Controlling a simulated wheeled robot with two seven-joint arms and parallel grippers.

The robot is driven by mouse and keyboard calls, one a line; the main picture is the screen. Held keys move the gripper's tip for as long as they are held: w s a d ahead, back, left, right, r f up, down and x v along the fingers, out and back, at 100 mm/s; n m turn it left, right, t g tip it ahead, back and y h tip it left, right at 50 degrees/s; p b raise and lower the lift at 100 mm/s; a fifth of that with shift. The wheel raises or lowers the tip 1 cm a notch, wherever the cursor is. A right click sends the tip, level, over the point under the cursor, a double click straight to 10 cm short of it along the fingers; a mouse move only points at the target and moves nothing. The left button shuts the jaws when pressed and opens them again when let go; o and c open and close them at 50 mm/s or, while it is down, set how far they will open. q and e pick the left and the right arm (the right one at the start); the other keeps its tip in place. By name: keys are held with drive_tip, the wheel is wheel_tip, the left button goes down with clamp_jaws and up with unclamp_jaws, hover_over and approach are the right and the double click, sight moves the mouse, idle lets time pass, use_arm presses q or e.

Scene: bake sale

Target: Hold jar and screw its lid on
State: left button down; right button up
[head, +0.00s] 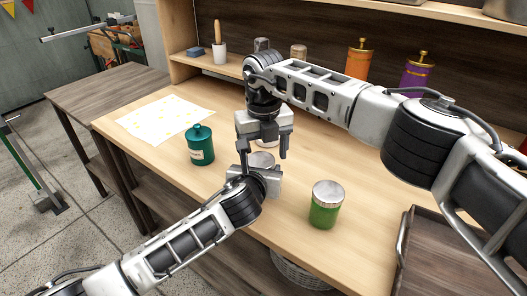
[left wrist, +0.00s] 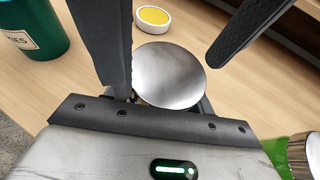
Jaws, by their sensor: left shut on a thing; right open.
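A jar with a round silver top (head: 262,159) stands at the middle of the table near its front edge. The top shows in the left wrist view as a shiny metal disc (left wrist: 170,76) between the fingers. My left gripper (head: 262,172) is shut on the jar from the front; its fingers (left wrist: 180,45) lie on either side of the disc. The jar's body is mostly hidden. I cannot tell whether the disc is a lid fully seated. My right gripper (head: 264,152) points down, open, just above the jar, with its fingers on either side of the top.
A teal canister (head: 201,146) stands left of the jar, and a green jar with a silver lid (head: 326,204) right of it. A small yellow-topped white container (left wrist: 152,16) is behind. A yellow-dotted sheet (head: 165,119) lies back left. Orange and purple dispensers (head: 358,60) stand behind.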

use_arm(q)
drive_tip(key=shift+d+r, duration=0.4)
drive_tip(key=shift+r, duration=0.25)
use_arm(e)
drive_tip(key=shift+s+a+f, duration=0.4)
drive_tip(key=shift+f, duration=0.2)
use_arm(q)
drive_tip(key=shift+a+f, duration=0.25)
drive_tip(key=shift+f, duration=0.15)
use_arm(e)
drive_tip(key=r, duration=0.8)
drive_tip(key=shift+w+d+r, duration=0.15)
drive_tip(key=shift+w, duration=0.1)
use_arm(q)
drive_tip(key=shift+w, duration=0.1)
use_arm(e)
drive_tip(key=shift+d+r, duration=0.2)
drive_tip(key=shift+r, duration=0.3)
drive_tip(key=shift+w, duration=0.1)
use_arm(q)
drive_tip(key=shift+c, duration=2.3)
unclamp_jaws()
drive_tip(key=p+v, duration=0.2)
drive_tip(key=v, duration=1.4)
use_arm(e)
drive_tip(key=shift+r, duration=0.9)
